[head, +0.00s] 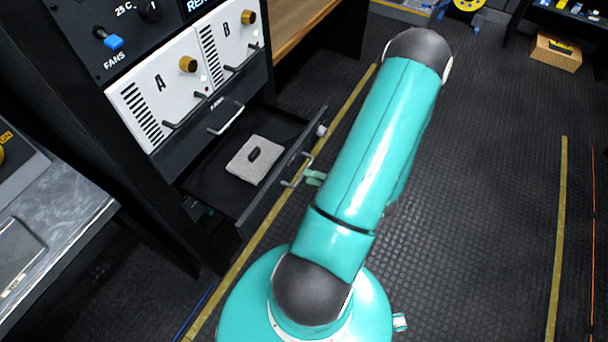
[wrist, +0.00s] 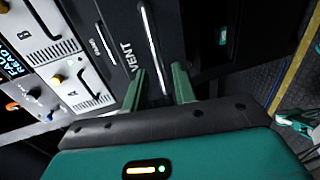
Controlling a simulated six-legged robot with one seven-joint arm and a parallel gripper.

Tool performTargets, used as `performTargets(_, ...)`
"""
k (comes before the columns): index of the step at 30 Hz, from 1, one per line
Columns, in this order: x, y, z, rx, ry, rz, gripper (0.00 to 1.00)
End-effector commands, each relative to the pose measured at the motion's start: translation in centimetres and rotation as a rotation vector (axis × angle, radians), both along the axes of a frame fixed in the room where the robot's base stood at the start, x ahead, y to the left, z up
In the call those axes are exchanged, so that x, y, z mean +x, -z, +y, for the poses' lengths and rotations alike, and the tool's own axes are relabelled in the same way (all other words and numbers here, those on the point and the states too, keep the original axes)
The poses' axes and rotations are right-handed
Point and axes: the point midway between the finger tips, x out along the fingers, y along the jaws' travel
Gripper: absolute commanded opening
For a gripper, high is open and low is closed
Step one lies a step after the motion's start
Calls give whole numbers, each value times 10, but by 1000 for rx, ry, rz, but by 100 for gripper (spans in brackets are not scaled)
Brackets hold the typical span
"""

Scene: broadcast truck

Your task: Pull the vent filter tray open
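The vent filter tray stands pulled out from the rack below drawers A and B, its dark front (head: 268,207) facing my arm. A grey block with a black grip (head: 250,162) lies inside it. The tray's metal handle (head: 296,172) shows on the front; in the wrist view the bright handle (wrist: 151,40) runs beside the VENT label. My gripper (head: 315,178) is at this handle, mostly hidden by my arm in the head view. In the wrist view its green fingers (wrist: 159,70) stand apart on either side of the handle line. Contact cannot be told.
White modules A (head: 158,90) and B (head: 232,40) sit above a shut dark drawer with a handle (head: 226,118). A grey worktop (head: 65,200) is at left. A cardboard box (head: 556,50) lies far right. The floor at right is clear.

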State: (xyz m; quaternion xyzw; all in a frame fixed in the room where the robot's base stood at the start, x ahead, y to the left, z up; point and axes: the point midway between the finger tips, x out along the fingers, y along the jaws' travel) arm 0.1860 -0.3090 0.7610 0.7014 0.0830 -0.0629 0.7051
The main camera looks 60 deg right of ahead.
Motion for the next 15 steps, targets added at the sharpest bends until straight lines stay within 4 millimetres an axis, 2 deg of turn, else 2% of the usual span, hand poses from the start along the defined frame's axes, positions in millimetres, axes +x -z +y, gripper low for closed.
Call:
performTargets(3, -27, -6, -2, -2, 4, 1, 27)
performTargets(9, -69, -14, -2, -1, 4, 1, 27)
performTargets(15, -92, -19, -3, -1, 1, -1, 27)
